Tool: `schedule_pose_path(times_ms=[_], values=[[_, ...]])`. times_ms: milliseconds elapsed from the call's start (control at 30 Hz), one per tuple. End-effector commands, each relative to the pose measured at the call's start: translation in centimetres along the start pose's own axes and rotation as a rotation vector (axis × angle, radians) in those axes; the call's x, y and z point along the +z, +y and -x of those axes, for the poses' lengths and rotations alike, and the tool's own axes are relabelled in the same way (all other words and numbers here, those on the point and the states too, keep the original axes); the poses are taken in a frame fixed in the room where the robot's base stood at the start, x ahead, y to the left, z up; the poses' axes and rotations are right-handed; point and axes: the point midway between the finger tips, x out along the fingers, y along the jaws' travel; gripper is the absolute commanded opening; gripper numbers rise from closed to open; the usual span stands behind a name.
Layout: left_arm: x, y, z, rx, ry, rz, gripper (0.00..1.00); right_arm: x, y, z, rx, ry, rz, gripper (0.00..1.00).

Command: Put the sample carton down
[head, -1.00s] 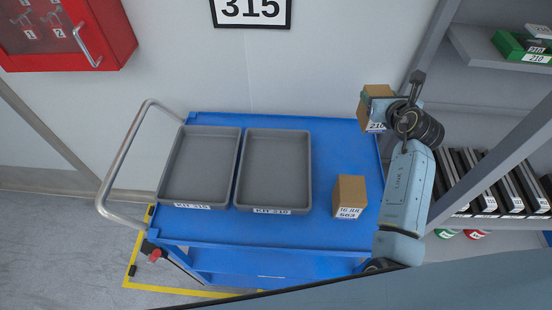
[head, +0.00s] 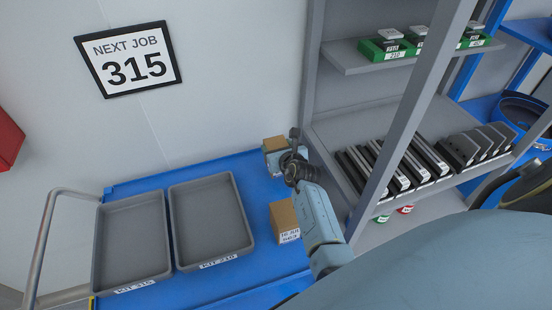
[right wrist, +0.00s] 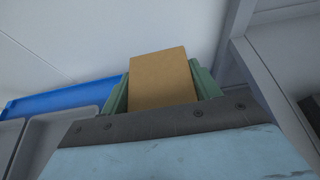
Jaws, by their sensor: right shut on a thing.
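A brown carton (head: 273,143) is in my right gripper (head: 276,157), over the back right corner of the blue cart. In the right wrist view the carton (right wrist: 162,78) sits between the two green fingers, which close on its sides. I cannot tell whether its underside touches the cart top. A second brown carton (head: 284,217) with a white printed label stands upright on the cart, nearer to me and apart from the held one. My left gripper is not in view.
Two empty grey trays (head: 98,243) (head: 174,227) labelled as kits stand side by side on the blue cart (head: 255,260). A grey shelf rack (head: 340,60) with green bins (head: 385,50) and dark upright items (head: 388,168) stands close right of my arm. A wall sign (head: 128,60) reads 315.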

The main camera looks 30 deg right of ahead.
Motion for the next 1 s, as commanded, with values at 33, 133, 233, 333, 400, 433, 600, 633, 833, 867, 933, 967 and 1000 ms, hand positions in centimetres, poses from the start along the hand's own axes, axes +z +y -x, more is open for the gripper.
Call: schedule_pose_path(times_ms=[33, 133, 233, 333, 400, 433, 600, 633, 833, 867, 933, 967, 1000], values=[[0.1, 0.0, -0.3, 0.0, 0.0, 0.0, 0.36, -0.7, -0.1, -0.3, 0.0, 0.001, 0.002, 0.25], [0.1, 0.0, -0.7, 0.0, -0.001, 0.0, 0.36, -2.1, -0.1, -0.9, 0.0, 0.001, 0.002, 0.25], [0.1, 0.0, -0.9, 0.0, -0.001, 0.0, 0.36, -2.9, -0.1, -1.2, 0.0, -0.001, 0.002, 0.25], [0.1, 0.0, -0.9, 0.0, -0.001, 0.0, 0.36, -3.1, -0.1, -1.3, 0.0, -0.002, 0.0, 0.25], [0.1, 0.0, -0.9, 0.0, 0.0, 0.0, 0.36, -3.0, -0.1, -1.3, 0.0, -0.002, 0.0, 0.25], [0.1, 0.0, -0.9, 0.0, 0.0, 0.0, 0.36, -3.0, -0.1, -1.3, 0.0, -0.002, 0.0, 0.25], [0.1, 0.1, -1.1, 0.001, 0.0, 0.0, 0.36, -3.2, 0.0, -1.4, 0.0, -0.002, 0.0, 0.25], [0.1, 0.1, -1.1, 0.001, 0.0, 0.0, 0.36, -3.3, -0.1, -1.4, 0.0, -0.002, 0.0, 0.25], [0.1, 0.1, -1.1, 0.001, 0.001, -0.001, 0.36, -3.5, 0.0, -1.4, 0.0, 0.002, 0.0, 0.83], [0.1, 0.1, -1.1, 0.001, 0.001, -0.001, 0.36, -3.5, 0.0, -1.4, 0.0, 0.002, 0.0, 0.83], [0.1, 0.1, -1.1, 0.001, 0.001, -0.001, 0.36, -3.5, 0.0, -1.4, 0.0, 0.002, 0.0, 0.83], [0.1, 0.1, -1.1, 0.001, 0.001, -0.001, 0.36, -3.5, 0.0, -1.4, 0.0, 0.002, 0.0, 0.83], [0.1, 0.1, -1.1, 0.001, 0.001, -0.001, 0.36, -3.5, 0.0, -1.4, 0.0, 0.002, 0.0, 0.83]])
